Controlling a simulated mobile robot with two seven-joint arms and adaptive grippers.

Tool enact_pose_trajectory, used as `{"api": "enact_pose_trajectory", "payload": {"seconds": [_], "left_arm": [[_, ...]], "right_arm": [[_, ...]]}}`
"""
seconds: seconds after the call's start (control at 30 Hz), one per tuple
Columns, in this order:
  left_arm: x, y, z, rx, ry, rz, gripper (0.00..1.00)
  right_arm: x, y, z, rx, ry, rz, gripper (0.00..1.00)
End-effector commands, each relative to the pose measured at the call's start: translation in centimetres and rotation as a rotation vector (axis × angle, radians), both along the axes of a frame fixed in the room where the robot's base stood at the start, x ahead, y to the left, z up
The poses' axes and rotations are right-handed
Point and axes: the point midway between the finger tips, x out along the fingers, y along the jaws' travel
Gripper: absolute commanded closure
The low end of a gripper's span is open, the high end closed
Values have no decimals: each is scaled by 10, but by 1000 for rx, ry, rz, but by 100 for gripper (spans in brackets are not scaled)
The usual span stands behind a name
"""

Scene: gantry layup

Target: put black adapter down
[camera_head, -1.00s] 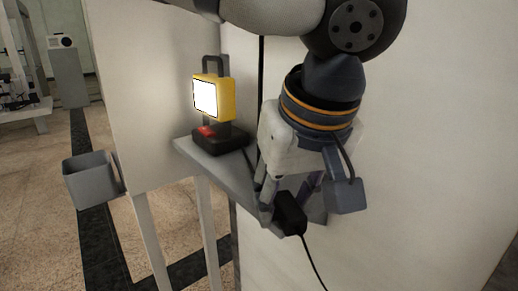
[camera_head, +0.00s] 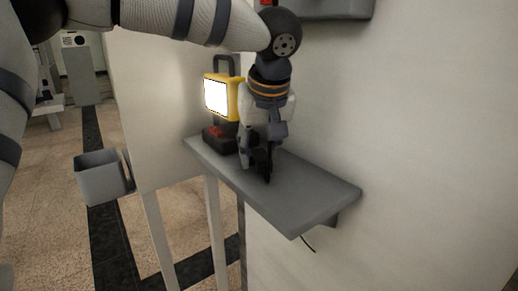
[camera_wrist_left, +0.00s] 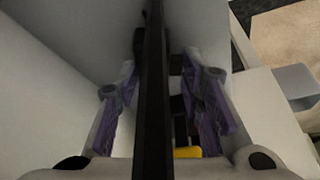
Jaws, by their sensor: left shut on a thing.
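My left gripper (camera_head: 260,162) is above the grey shelf (camera_head: 312,193), just right of the work lamp. It is shut on the black adapter (camera_head: 262,166), a small dark block that looks close to the shelf top; I cannot tell whether it touches. The fingers and wrist partly cover it. In the left wrist view the two purple-grey fingers (camera_wrist_left: 162,95) stand either side of a long dark strip running down the middle, and I cannot tell what that strip is. My right gripper is not in view.
The yellow work lamp (camera_head: 217,96) with a lit panel stands on a black and red base at the shelf's left end. A grey bin (camera_head: 103,177) hangs further left. The right half of the shelf is clear. A thin black cable (camera_head: 308,243) shows below its front edge.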

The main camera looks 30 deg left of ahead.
Motion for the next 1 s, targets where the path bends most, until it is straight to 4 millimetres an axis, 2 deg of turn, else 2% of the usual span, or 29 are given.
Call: {"api": "enact_pose_trajectory", "payload": {"seconds": [0.27, 0.3, 0.4, 0.7, 0.77, 0.9, 1.0], "left_arm": [[0, -1, -2, 0, -3, 0, 93], [0, -1, -2, -1, -4, 0, 63], [0, -1, -2, 0, -3, 1, 45], [0, -1, 0, -1, -4, 1, 45], [-1, -1, 4, -1, -4, 1, 45], [-7, -9, 27, -2, -6, 1, 45], [-24, -25, 30, 0, -2, -5, 45]], "right_arm": [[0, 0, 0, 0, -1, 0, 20], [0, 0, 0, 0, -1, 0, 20], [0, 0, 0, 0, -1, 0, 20], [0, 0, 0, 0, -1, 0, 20], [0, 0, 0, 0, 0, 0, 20], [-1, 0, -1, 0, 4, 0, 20], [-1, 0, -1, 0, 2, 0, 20]]}}
